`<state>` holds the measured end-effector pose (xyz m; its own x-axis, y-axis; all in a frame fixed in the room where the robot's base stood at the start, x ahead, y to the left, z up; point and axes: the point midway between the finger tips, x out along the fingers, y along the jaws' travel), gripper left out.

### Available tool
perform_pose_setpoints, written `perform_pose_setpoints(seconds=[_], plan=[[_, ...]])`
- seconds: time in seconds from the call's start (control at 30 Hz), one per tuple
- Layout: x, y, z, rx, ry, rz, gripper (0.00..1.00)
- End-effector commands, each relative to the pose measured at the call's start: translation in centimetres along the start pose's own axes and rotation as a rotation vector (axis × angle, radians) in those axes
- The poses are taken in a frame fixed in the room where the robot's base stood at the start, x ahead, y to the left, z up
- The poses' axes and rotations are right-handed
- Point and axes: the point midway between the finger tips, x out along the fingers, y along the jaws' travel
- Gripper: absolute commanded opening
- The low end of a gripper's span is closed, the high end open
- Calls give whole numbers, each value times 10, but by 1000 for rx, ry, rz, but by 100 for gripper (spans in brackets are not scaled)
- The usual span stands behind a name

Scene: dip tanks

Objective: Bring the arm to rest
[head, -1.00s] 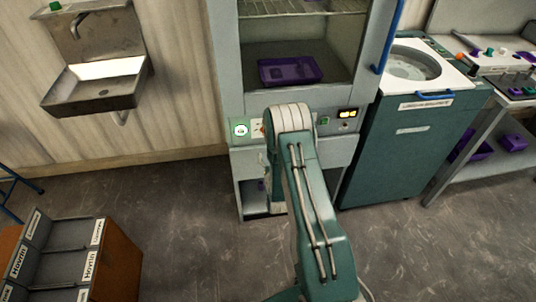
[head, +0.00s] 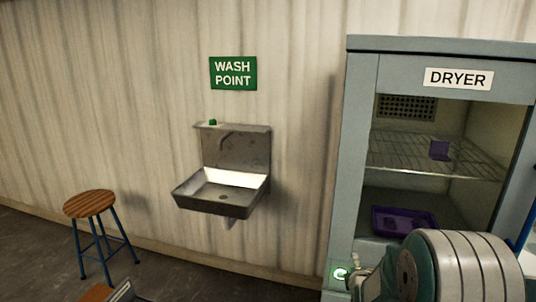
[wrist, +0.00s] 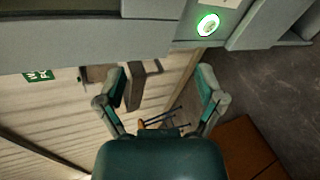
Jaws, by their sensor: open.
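My gripper (wrist: 160,84) is open in the wrist view, its two fingers spread wide with nothing between them. My arm fills the lower right of the head view, raised in front of the dryer (head: 360,150). The round button with a lit green ring (head: 340,273) is low on the dryer front. It also shows in the wrist view (wrist: 208,24), ahead of my fingers and apart from them.
In the dryer, a purple tray (head: 404,222) sits at the bottom and a small purple piece (head: 440,150) is on the wire rack. A wall sink (head: 222,190) hangs below the wash point sign (head: 233,73). A stool (head: 90,204) stands at left.

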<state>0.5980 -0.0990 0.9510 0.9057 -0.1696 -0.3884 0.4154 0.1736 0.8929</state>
Motion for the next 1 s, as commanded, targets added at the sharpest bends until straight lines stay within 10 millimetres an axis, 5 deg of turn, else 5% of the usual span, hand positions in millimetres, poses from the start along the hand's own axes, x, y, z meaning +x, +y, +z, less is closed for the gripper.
perform_pose_setpoints(seconds=[0.2,0.5,1.0], plan=[[-61,40,-9,322,47,-115,88],[-159,63,-21,756,36,-309,88],[-339,35,-32,1420,-203,-619,88]])
